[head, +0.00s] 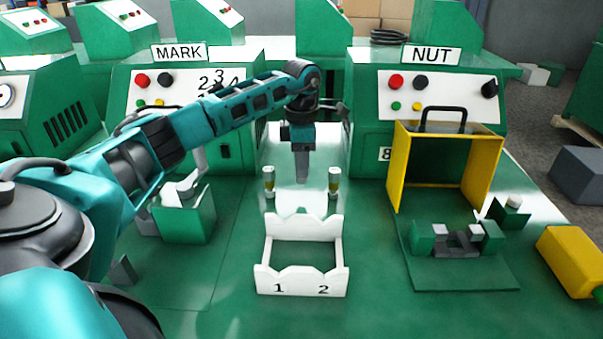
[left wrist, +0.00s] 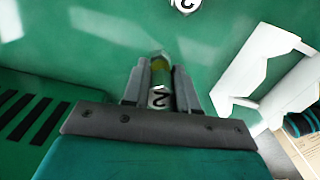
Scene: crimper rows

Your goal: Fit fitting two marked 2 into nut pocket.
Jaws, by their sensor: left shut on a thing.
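My left gripper (head: 302,178) points down above the bench, behind the white rack. In the left wrist view its fingers are shut on a fitting (left wrist: 159,75) with a yellow-green body and a hex end marked 2. The head view does not show this fitting clearly. The nut station (head: 431,55) is at the right. In front of it, a low green fixture with grey jaws (head: 458,243) sits on a green plate; I cannot make out the pocket itself. My right gripper is not in view.
The white rack (head: 303,286) is marked 1 and 2. Two fittings stand behind it, at left (head: 268,181) and right (head: 334,181). A yellow guard frame (head: 398,170) rises behind the fixture. A yellow box (head: 575,260) is at far right. The bench between rack and fixture is clear.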

